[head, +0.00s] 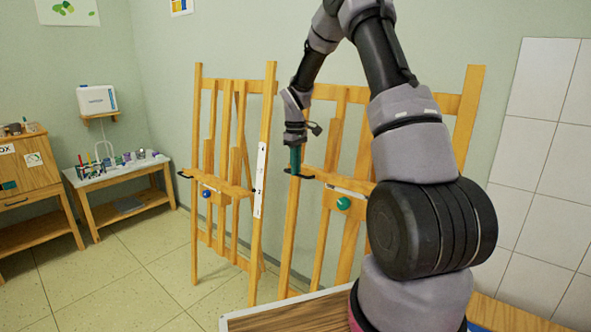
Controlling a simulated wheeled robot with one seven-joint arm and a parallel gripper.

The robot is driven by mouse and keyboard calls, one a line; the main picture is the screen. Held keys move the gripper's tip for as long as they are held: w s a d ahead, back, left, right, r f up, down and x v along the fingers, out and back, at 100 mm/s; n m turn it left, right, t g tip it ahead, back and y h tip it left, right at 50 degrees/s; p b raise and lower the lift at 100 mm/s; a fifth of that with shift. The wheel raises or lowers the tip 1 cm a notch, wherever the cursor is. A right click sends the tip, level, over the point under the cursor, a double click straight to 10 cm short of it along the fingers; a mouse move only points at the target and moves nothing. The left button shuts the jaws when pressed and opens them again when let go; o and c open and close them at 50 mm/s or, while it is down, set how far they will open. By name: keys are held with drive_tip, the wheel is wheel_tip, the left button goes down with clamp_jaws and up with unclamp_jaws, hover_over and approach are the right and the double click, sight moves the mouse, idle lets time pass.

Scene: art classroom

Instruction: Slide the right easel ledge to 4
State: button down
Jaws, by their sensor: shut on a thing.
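The right easel (467,105) is a wooden frame, partly hidden behind my arm. Its ledge (335,179) is a wooden bar with a black handle (302,176) at the left end and a green knob (343,203) below. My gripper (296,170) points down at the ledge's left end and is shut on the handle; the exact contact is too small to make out. Any number scale on the right easel is hidden by my arm, so the ledge's reading cannot be told.
The left easel (197,130) stands close by, with a blue knob (207,194) and a white number strip (261,180) on its right post. A side table (118,176) with art supplies and a wooden cabinet (30,195) stand at left. A table edge (275,314) is in front.

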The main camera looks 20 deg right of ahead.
drive_tip(key=c, duration=0.9)
unclamp_jaws()
drive_tip(key=shift+w+r, duration=0.15)
drive_tip(key=shift+r, duration=0.1)
drive_tip(key=shift+f, duration=0.1)
wheel_tip(320, 180, up, 11)
drive_tip(key=shift+s, duration=0.2)
